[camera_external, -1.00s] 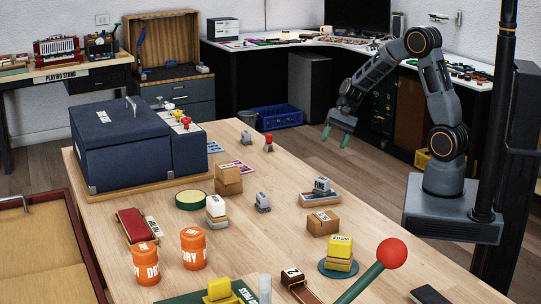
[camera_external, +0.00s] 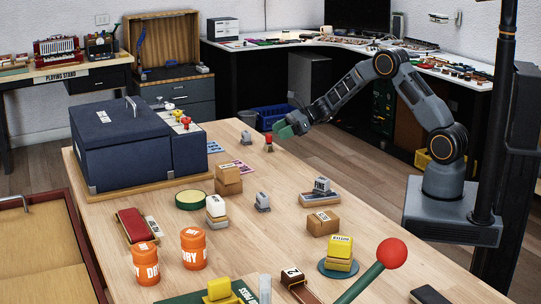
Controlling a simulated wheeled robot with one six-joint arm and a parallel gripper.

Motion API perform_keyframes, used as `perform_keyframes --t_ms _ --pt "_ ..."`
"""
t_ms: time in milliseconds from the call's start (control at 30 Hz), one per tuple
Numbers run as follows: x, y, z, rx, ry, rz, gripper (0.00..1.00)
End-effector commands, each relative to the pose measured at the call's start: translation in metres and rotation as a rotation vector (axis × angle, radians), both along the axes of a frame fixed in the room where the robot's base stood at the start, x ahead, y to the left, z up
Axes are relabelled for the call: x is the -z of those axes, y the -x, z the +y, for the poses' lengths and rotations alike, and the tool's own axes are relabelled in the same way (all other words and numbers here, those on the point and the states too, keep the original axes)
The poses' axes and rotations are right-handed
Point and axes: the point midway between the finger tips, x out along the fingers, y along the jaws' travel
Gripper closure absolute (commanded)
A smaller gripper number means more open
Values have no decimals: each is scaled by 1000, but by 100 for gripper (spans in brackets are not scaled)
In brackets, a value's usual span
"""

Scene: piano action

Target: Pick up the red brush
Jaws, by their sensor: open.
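The red brush (camera_external: 269,141) looks like a small upright piece with a red top and a paler lower part. It stands near the far right edge of the wooden table (camera_external: 300,264). My gripper (camera_external: 283,130) has green fingertips and is open. It is just to the right of the red brush and slightly above it, pointing left toward it. The gap between fingertips and brush is small, and I cannot tell whether they touch. No part of the brush is visibly held.
A small grey piece (camera_external: 246,138) stands just left of the brush. A large blue case (camera_external: 125,140) with yellow- and red-topped pieces on its side fills the table's far left. Cardboard boxes (camera_external: 322,223) and orange drums (camera_external: 193,250) stand nearer.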

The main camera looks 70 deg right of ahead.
Motion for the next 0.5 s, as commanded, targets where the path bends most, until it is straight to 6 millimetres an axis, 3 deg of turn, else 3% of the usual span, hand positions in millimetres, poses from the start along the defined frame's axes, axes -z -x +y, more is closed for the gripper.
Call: perform_keyframes --t_ms 333,500 --pt "8 -19 14 -3 0 1 40" --pt "14 -37 29 -4 1 0 40"
